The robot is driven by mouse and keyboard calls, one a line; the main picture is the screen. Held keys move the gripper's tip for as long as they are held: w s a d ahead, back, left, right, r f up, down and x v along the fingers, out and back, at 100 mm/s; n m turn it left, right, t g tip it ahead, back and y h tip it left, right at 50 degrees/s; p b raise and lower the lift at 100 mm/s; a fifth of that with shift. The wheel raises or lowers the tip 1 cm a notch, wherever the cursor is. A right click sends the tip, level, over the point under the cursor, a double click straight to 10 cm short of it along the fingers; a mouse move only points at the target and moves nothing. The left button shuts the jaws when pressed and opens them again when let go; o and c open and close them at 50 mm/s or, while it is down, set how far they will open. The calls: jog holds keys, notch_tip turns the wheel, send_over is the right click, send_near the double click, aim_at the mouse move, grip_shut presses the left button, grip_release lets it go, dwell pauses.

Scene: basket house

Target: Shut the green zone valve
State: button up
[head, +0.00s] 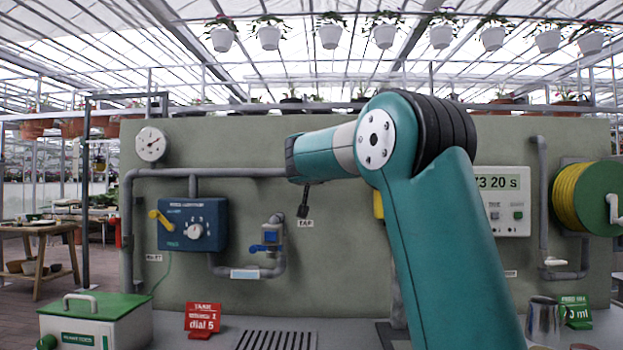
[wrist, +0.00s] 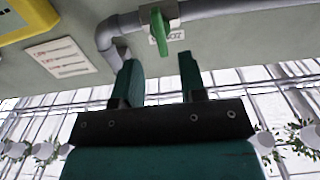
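The green zone valve handle (wrist: 160,32) shows in the wrist view on a grey pipe, near the top middle. It appears to run across the pipe. A label (wrist: 167,36) reading "ZONE", turned over in this view, is beside it. My gripper (wrist: 160,64) is open and empty. Its two teal fingers point toward the wall, and the handle lies beyond the gap between the fingertips, apart from them.
In the wrist view a grey pipe (wrist: 210,8) bends near the left finger. A yellow box (wrist: 25,18) and a label card (wrist: 60,57) are at the left. In the head view a blue box (head: 193,224) and a blue-handled tap (head: 268,240) are on the wall.

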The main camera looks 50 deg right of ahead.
jog(key=b+v, duration=0.2)
jog(key=v, duration=0.8)
jog(key=s+a+f+n+g+y+p, duration=0.1)
jog(key=a+f+n+y+p, duration=0.35)
jog(key=a, duration=0.75)
jog(key=s+a+f+n+g+y+p, duration=0.15)
jog(key=a+f+n+y, duration=0.35)
jog(key=a+f+y, duration=0.5)
jog(key=s+a+f+n+g+y+p, duration=0.1)
jog(key=s+a+f+n+g+p, duration=0.1)
jog(key=s+a, duration=0.6)
jog(key=s+a+f+n+g+y+p, duration=0.2)
jog(key=s+a+f+n+g, duration=0.3)
jog(key=s, duration=0.9)
jog(key=a+f+g, duration=0.1)
jog(key=a+g, duration=0.1)
jog(key=a, duration=0.1)
jog(key=shift+s+f, duration=0.25)
jog(key=shift+f, duration=0.05)
jog(key=shift+n+y, duration=0.25)
